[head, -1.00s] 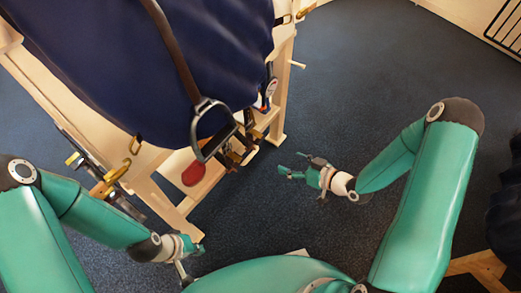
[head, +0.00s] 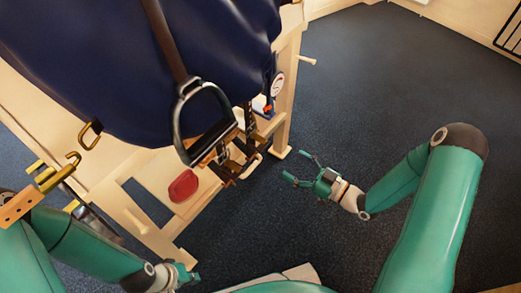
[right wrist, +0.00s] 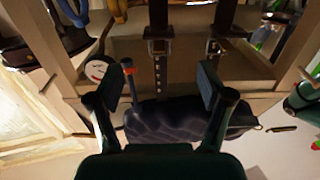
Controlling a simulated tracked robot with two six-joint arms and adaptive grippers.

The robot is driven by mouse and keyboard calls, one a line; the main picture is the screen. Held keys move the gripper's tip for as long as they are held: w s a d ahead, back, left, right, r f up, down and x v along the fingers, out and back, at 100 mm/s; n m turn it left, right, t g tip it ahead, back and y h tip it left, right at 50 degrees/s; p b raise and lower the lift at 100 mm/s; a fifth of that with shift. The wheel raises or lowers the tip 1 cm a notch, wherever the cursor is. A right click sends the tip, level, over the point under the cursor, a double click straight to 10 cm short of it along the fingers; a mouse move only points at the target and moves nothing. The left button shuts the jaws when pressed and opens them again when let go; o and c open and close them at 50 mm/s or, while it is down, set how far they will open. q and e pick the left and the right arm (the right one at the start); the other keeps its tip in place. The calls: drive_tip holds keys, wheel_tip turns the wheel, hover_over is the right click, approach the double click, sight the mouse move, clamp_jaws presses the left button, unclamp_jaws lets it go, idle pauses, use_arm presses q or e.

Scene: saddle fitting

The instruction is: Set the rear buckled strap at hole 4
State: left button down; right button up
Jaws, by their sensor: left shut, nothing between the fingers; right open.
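Two dark hanging straps with metal buckles show in the right wrist view: a left buckled strap (right wrist: 160,70) with a row of holes below its buckle, and a right buckled strap (right wrist: 214,48). I cannot tell which is the rear one, nor read hole numbers. In the head view the buckles (head: 249,122) hang beside the stirrup, partly hidden. My right gripper (head: 297,168) is open and empty, to the right of the straps and apart from them; its fingers (right wrist: 162,88) frame the left strap in the wrist view. My left gripper (head: 190,277) is shut and empty at the lower left.
A metal stirrup (head: 181,125) hangs before the straps under the dark blue body (head: 110,60). A wooden stand (head: 288,95) carries a round dial (head: 277,84) and a red pad (head: 183,186). Brass hooks (head: 60,175) stick out left. The floor (head: 370,90) right is clear.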

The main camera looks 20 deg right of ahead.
sight(264, 146)
drive_tip(key=b+x, duration=0.2)
drive_tip(key=x, duration=0.9)
drive_tip(key=shift+w+a, duration=0.1)
drive_tip(key=shift+w, duration=0.1)
drive_tip(key=shift+c, duration=0.2)
